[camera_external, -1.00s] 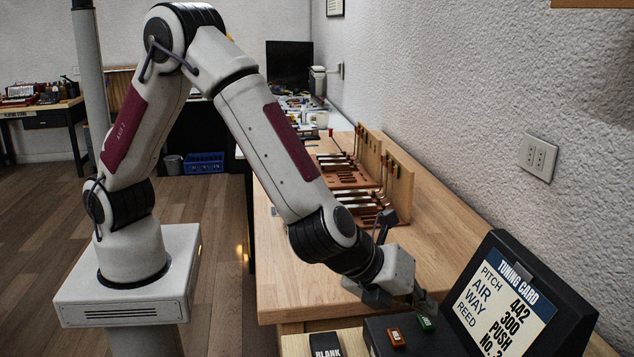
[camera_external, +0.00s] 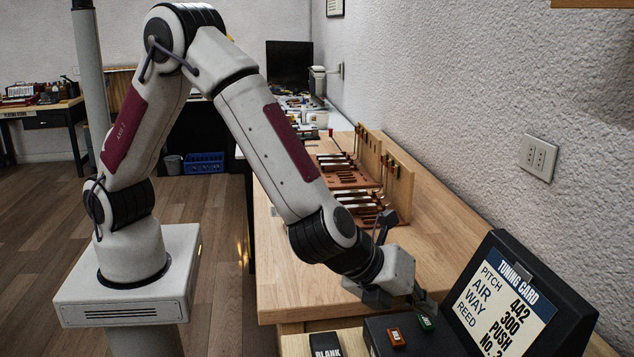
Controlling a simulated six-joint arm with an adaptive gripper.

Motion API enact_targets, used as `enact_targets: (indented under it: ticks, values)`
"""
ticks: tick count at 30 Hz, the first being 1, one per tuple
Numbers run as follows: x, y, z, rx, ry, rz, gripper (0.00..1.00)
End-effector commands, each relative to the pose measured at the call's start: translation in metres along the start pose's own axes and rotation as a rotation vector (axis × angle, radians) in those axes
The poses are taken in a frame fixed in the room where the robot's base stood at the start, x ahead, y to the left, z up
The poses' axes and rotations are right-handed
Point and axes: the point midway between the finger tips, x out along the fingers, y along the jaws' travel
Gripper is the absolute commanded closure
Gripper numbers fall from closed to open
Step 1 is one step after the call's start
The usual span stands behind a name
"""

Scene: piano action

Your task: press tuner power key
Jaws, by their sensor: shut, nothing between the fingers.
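The tuner (camera_external: 376,341) is a dark box at the front right with a tilted screen (camera_external: 505,308) reading TUNING CARD. Two keys sit on its flat top: an orange-brown key (camera_external: 396,337) and a green key (camera_external: 427,323). Which one is the power key cannot be read here. My gripper (camera_external: 425,303) is shut and empty, pointing down just behind the green key. Its fingertips are small and dark, and whether they touch the key or the tuner top cannot be told.
A dark block marked BLANK (camera_external: 326,346) lies left of the tuner. The wooden bench (camera_external: 290,285) is bare beside my forearm. Racks with piano action parts (camera_external: 360,195) stand farther back along the wall, which has a socket (camera_external: 538,158).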

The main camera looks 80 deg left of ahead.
Motion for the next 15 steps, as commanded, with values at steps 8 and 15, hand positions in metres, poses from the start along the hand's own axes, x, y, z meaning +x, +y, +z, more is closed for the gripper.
enact_targets:
  ticks: [8,15]
  values:
    - [0.0049,0.0041,-0.0037,0.0,0.0,0.002,1.0]
    - [0.0059,0.0046,-0.0044,0.0,0.0,0.001,1.0]
